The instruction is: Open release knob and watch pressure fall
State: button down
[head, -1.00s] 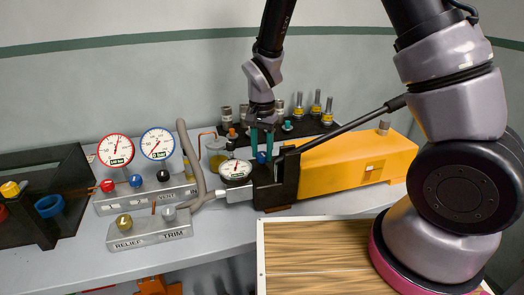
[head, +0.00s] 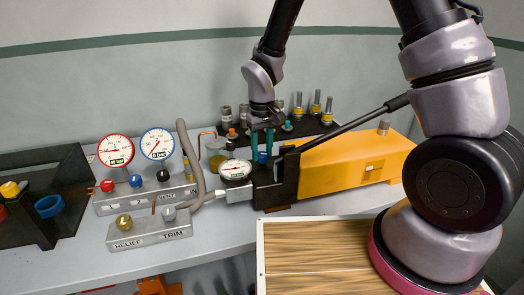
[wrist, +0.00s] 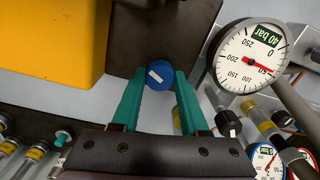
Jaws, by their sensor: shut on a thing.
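A blue release knob (wrist: 160,75) with a white mark sits on the dark block of the yellow hand pump (head: 350,160). My gripper (head: 262,140) points down at it with teal fingers. In the wrist view my gripper (wrist: 160,80) has a fingertip on either side of the knob and is shut on it. The pump's gauge (head: 236,169) is beside the block. In the wrist view this gauge (wrist: 250,60) has its red needle near 50, and its label reads 40 bar. In the head view the knob is mostly hidden by the fingers.
A red-rimmed gauge (head: 115,151) and a blue-rimmed gauge (head: 157,144) stand on a valve manifold to the left. A grey block marked RELIEF and TRIM (head: 150,236) is in front. Several fittings (head: 314,105) stand behind my gripper. A wooden board (head: 310,255) lies in front.

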aim_at(262, 154)
jog(key=shift+n, duration=1.3)
jog(key=shift+c, duration=2.1)
grip_release()
notch_tip(262, 154, up, 11)
jog(key=shift+f, duration=0.1)
